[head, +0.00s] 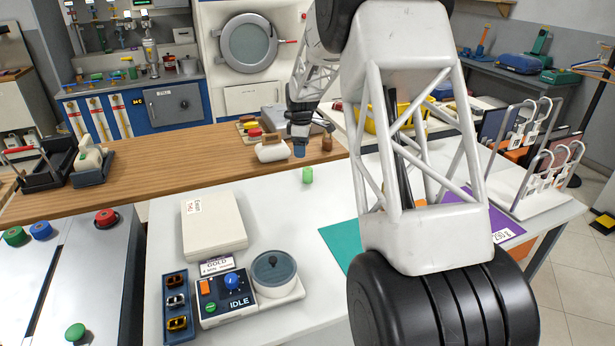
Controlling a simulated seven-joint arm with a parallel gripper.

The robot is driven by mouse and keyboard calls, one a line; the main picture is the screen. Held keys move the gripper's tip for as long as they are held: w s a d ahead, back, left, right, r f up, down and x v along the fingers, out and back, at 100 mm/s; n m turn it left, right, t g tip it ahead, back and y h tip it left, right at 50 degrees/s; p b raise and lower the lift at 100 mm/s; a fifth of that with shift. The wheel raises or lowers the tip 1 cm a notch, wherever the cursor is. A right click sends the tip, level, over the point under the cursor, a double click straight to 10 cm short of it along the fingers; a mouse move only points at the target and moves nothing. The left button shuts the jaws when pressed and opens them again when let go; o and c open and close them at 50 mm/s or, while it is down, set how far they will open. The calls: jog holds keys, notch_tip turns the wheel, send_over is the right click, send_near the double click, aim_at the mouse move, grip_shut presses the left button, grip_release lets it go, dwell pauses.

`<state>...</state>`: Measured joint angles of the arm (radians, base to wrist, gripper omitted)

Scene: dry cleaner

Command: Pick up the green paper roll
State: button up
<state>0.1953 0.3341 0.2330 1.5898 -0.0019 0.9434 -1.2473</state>
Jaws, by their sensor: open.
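A small light green roll (308,175) stands upright on the white table, near its edge with the wooden counter. My gripper (300,147) is above and slightly left of it in the picture, pointing down with its dark body and blue tip. The gripper is open. It looks apart from the roll; the exact height between them is hard to judge. My large white and black arm link covers the right middle of the view.
A cream object (272,151) and a small brown bottle (327,142) are near the gripper. A white box (213,224) and a control panel (229,291) with a round pot (274,271) sit nearer. A teal sheet (341,243) lies right. The white table around the roll is clear.

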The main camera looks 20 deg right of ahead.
aim_at(308, 175)
jog(key=w+d+f+n, duration=0.1)
jog(key=w+d+f, duration=0.1)
jog(key=w+f, duration=0.1)
jog(key=w+d+f+n, duration=0.1)
jog(key=w+f, duration=0.2)
jog(key=f, duration=0.1)
jog(key=w+d+f, duration=0.2)
jog(key=w+f, duration=0.1)
jog(key=f, duration=0.1)
jog(key=shift+d+f+n, duration=0.15)
jog(key=shift+d+n, duration=0.2)
jog(key=shift+n, duration=0.05)
jog(key=shift+f, duration=1.3)
jog(key=shift+s, duration=0.1)
jog(key=shift+f, duration=2.6)
jog(key=shift+c, duration=0.2)
jog(key=c, duration=1)
